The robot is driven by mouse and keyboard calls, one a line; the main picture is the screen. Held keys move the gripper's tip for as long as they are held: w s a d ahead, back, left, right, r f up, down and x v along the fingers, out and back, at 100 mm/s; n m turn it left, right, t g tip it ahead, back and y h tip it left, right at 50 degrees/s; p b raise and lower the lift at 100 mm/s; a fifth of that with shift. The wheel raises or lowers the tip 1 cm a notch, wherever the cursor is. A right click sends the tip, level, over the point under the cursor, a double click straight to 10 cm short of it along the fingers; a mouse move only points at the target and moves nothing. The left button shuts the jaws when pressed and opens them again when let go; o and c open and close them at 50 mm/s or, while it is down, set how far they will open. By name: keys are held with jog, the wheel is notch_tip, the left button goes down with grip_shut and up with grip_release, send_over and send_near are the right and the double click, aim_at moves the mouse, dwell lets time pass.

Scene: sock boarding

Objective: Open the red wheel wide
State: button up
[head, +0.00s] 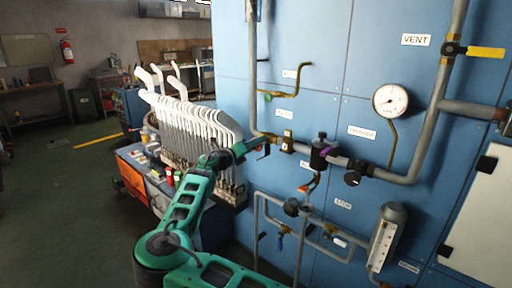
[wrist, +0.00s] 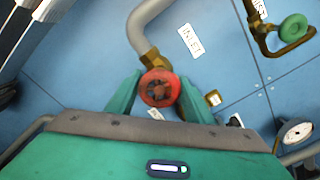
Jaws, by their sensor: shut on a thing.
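The red wheel (wrist: 160,88) is a small round handwheel on a brass valve (wrist: 152,60) at the lower end of a bent grey pipe, beside the label INLET. In the wrist view, the green fingers of my gripper (wrist: 160,84) stand on either side of the wheel, and my gripper is shut on it. In the head view, my gripper (head: 256,146) is at the pipe near the left part of the blue panel. My own arm and gripper hide most of the wheel there.
The blue panel (head: 320,80) carries a pressure gauge (head: 390,99), a yellow lever (head: 485,52) under VENT and a purple-marked valve (head: 322,152). A green wheel (wrist: 293,27) is near the red one. A rack of white sock forms (head: 190,125) stands left of the panel.

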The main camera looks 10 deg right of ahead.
jog(key=n, duration=0.6)
jog(key=shift+w+a+f, duration=0.2)
jog(key=shift+a+f, duration=0.1)
jog(key=shift+a, duration=0.1)
jog(key=n, duration=0.5)
jog(key=shift+f+n, duration=0.1)
jog(key=shift+n, duration=0.2)
jog(key=shift+d, duration=0.1)
jog(key=o, duration=0.9)
jog(key=shift+f, duration=0.1)
jog(key=shift+o, duration=0.7)
jog(key=shift+d, duration=0.1)
jog(key=v, duration=1)
jog(key=shift+s+a, duration=0.2)
jog(key=shift+a, duration=0.15)
